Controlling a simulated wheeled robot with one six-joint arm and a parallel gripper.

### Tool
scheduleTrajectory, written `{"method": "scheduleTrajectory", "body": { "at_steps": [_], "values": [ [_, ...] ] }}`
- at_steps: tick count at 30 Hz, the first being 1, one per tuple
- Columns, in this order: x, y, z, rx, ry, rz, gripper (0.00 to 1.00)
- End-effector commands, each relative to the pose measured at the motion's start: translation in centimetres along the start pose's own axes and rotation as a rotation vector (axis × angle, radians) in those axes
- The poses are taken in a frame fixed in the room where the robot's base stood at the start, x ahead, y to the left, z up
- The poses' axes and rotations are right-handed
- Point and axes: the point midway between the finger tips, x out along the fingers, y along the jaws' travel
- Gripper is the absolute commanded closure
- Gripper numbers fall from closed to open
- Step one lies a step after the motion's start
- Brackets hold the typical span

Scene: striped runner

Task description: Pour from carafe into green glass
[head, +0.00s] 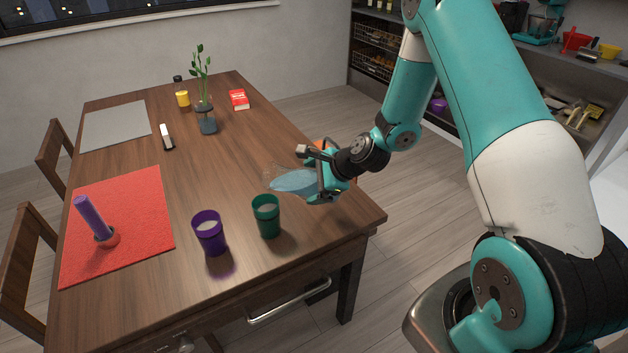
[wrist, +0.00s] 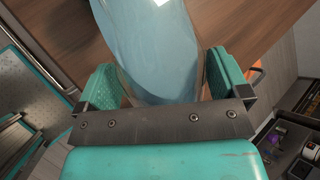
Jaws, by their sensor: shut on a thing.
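The carafe (head: 294,181) is clear and holds pale blue liquid. My gripper (head: 328,183) is shut on it and holds it tipped, nearly lying on its side, with its mouth toward the left. In the wrist view the carafe (wrist: 160,50) sits between both teal fingers of my gripper (wrist: 160,88). The green glass (head: 266,217) stands upright on the table near the front right edge, just below and left of the carafe in the head view. Something pale shows inside the glass. I cannot tell whether liquid is flowing.
A purple cup (head: 210,234) stands left of the green glass. A plant in a vase (head: 206,120), a yellow jar (head: 182,98) and a red box (head: 239,99) stand farther back. The table (head: 215,175) is clear mid-surface.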

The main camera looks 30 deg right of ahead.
Motion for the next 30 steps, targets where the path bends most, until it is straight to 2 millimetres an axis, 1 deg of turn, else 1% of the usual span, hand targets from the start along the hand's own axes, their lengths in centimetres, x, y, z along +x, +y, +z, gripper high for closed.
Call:
{"method": "scheduleTrajectory", "body": {
  "at_steps": [7, 15, 30],
  "values": [
    [-0.16, -0.21, 0.18, -0.005, 0.004, -0.003, 0.62],
    [-0.58, -0.5, 0.51, -0.036, 0.048, -0.002, 0.62],
    [-0.59, -0.5, 0.37, -0.05, 0.07, -0.003, 0.62]
  ]
}}
